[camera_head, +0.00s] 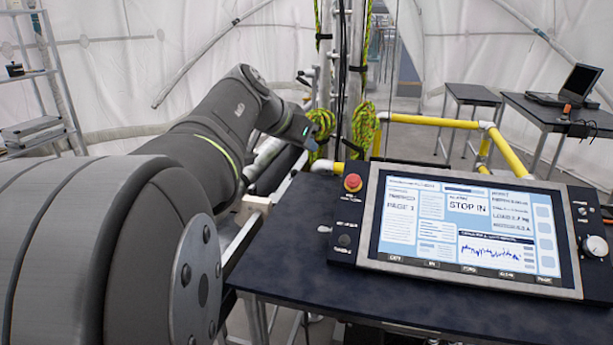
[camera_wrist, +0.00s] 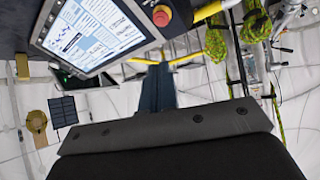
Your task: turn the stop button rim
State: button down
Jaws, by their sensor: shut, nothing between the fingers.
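The red stop button (camera_head: 353,182) stands on the upper left corner of the dark control panel, left of the screen, with a yellow rim around its base. In the wrist view the stop button (camera_wrist: 161,16) shows at the top middle, beside the screen corner. My gripper (camera_wrist: 157,66) shows in the wrist view as dark fingers held together above a wide grey body. It holds nothing and is apart from the button. In the head view my arm reaches away from the lower left, ending left of and beyond the button; the fingers cannot be made out there.
The panel screen (camera_head: 460,222) fills the panel's middle, on a dark table (camera_head: 300,258). Yellow rails (camera_head: 435,122) run behind it. Green-yellow ropes (camera_head: 363,128) and poles stand beyond the button. A laptop (camera_head: 578,84) sits on a back table at right.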

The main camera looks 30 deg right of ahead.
jog(key=c, duration=1.7)
grip_release()
jog(key=shift+f, duration=0.2)
jog(key=o, duration=0.8)
jog(key=f+n+g, duration=0.1)
jog(key=f+n, duration=0.1)
jog(key=d+f+n+h, duration=0.1)
jog(key=f+n, duration=0.1)
jog(key=d+f+n+g, duration=0.1)
jog(key=f+n, duration=0.1)
jog(key=shift+g+h, duration=0.3)
jog(key=shift+h, duration=0.1)
jog(key=n+t+h, duration=0.1)
jog(key=n+h, duration=0.6)
jog(key=n, duration=1.5)
send_near(351, 181)
jog(key=shift+n, duration=0.3)
jog(key=d, duration=0.7)
jog(key=w+d, duration=0.1)
jog(key=d, duration=0.3)
jog(key=shift+d+r, duration=0.1)
